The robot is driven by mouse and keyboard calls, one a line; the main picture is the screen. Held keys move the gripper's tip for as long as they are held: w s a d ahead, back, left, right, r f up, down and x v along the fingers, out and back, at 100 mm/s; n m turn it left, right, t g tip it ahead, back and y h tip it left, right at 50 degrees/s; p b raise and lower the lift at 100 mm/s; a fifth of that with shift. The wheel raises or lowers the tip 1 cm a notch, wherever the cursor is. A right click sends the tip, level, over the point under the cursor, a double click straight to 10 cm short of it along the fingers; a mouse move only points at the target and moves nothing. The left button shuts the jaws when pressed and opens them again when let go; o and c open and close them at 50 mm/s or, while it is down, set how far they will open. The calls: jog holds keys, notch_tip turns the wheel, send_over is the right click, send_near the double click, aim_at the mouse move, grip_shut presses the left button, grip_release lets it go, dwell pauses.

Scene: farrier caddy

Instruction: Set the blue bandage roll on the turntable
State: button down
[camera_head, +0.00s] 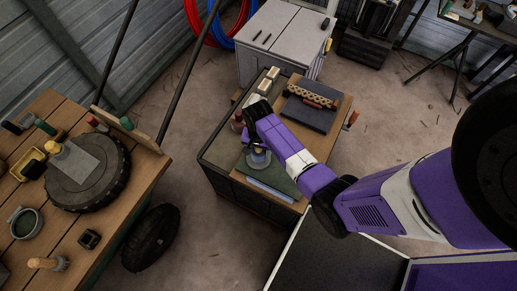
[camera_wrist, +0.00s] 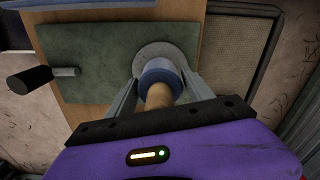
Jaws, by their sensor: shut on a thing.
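The blue bandage roll (camera_wrist: 160,72), with a tan peg-like handle (camera_wrist: 158,97) on top, is between my gripper's two grey fingers (camera_wrist: 160,88). My gripper is shut on it. In the head view the roll (camera_head: 259,155) shows small beside my arm, and my gripper is mostly hidden. A grey round disc (camera_wrist: 148,54), which may be the turntable, is directly beneath the roll on a green mat; it also shows in the head view (camera_head: 249,165). Whether the roll touches the disc is hard to tell.
A black-handled tool (camera_wrist: 30,78) is at the left of the mat. The caddy's wooden board (camera_head: 340,112) also bears a dark block (camera_head: 308,112). On the left bench, a tyre-like round (camera_head: 85,190) carries a grey plate and a wooden-handled thing (camera_head: 60,149).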

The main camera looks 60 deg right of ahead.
jog(key=shift+f+b, duration=0.35)
jog(key=shift+f, duration=0.1)
dwell(0.4)
jog(key=shift+c, duration=1.5)
grip_release()
notch_tip(320, 180, up, 8)
jog(key=shift+f, duration=0.1)
jog(key=shift+p, duration=0.35)
notch_tip(320, 180, up, 5)
jog(key=p, duration=0.4)
jog(key=shift+f+p, duration=0.2)
jog(key=shift+p, duration=0.2)
